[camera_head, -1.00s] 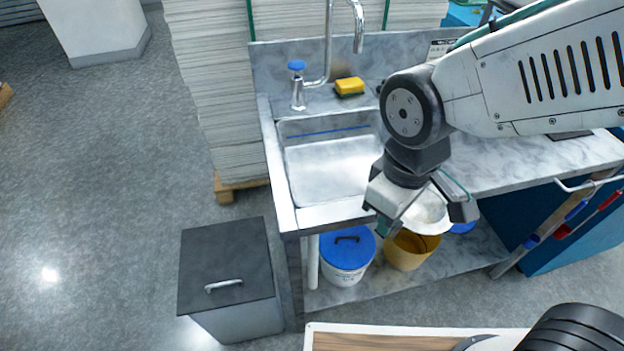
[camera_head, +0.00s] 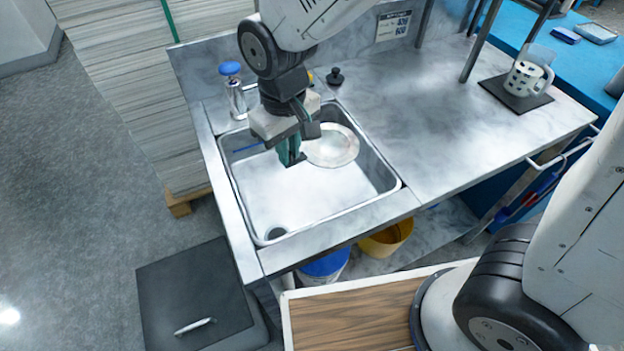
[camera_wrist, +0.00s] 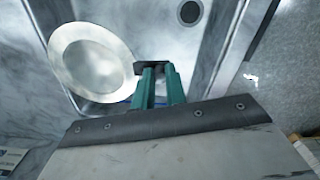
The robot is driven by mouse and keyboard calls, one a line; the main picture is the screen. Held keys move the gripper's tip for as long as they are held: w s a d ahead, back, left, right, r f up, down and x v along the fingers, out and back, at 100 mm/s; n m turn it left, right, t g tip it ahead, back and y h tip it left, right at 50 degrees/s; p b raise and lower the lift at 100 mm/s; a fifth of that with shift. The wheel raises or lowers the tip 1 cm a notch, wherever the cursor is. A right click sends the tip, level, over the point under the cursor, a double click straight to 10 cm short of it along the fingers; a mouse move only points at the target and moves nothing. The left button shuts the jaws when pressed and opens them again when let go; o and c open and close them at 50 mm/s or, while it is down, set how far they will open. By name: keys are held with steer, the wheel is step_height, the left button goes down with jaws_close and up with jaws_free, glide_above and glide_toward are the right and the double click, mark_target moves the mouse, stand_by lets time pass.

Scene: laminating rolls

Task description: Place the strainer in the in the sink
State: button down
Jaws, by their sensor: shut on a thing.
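The strainer (camera_head: 332,147) is a pale, round, shallow dish with a wide rim. My gripper (camera_head: 292,155) is shut on the strainer's edge and holds it above the back right part of the sink (camera_head: 290,200). In the wrist view the strainer (camera_wrist: 92,62) is left of my gripper's green fingers (camera_wrist: 155,75), and the exact contact at its rim is hard to see. The sink is a steel basin with a dark drain hole (camera_head: 275,233) at its front left. The wrist view also shows the drain (camera_wrist: 190,12), clear of the strainer.
A blue-topped tap (camera_head: 232,85) stands behind the sink's left corner. A small black knob-like object (camera_head: 335,76) is behind the sink. The marble counter (camera_head: 440,120) is clear to the right, up to a cup (camera_head: 526,76) on a dark mat. A dark-lidded bin (camera_head: 195,295) stands at front left.

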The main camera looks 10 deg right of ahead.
steer(key=shift+m, duration=0.6)
steer(key=shift+w+a+f, duration=0.55)
steer(key=shift+w+f, duration=0.05)
steer(key=shift+f, duration=1.5)
steer(key=shift+w+a+f, duration=0.55)
steer(key=shift+a+f, duration=0.05)
steer(key=shift+f, duration=1.45)
steer(key=shift+w+a+f, duration=0.55)
steer(key=shift+w+f, duration=0.05)
steer(key=shift+f, duration=1.5)
steer(key=c, duration=1.8)
jaws_free()
steer(key=shift+f, duration=0.15)
steer(key=o, duration=0.4)
steer(key=shift+c, duration=0.2)
step_height(320, 180, up, 12)
steer(key=shift+r, duration=0.2)
